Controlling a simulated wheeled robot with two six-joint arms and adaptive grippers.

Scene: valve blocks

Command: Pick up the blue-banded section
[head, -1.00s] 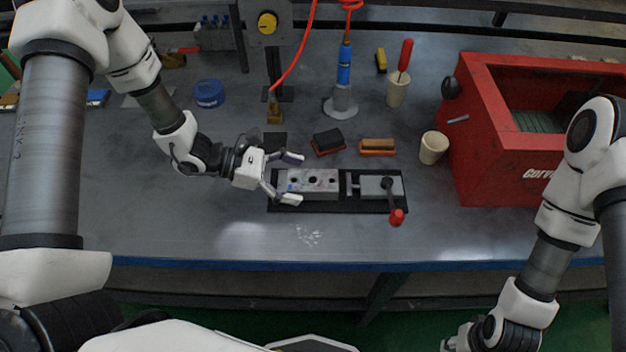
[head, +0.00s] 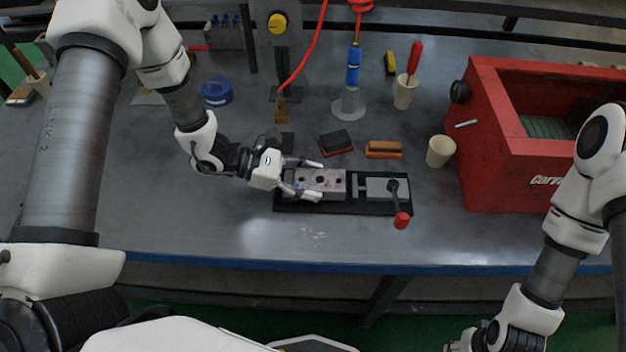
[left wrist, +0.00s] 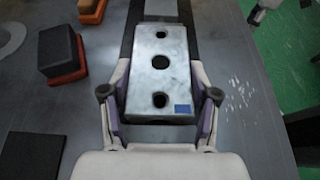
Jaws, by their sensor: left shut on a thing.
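The grey metal block section (head: 334,184) has three holes in its top and lies on a black base plate (head: 355,209). The left wrist view shows the block (left wrist: 160,45) with a small blue patch (left wrist: 182,109) at its near right corner. My left gripper (head: 317,180) is shut on the block, one finger on each long side. The left wrist view shows its fingers (left wrist: 161,90) against both sides. The block still appears to be in the fixture. My right gripper (head: 468,341) is at the bottom edge, mostly cut off.
A clamp with a red-knobbed lever (head: 402,220) stands right of the block. Behind are a black-topped brush (head: 335,139), an orange-brown brush (head: 384,149) and a cream cup (head: 440,151). A red machine (head: 490,140) fills the right. The bench front is clear.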

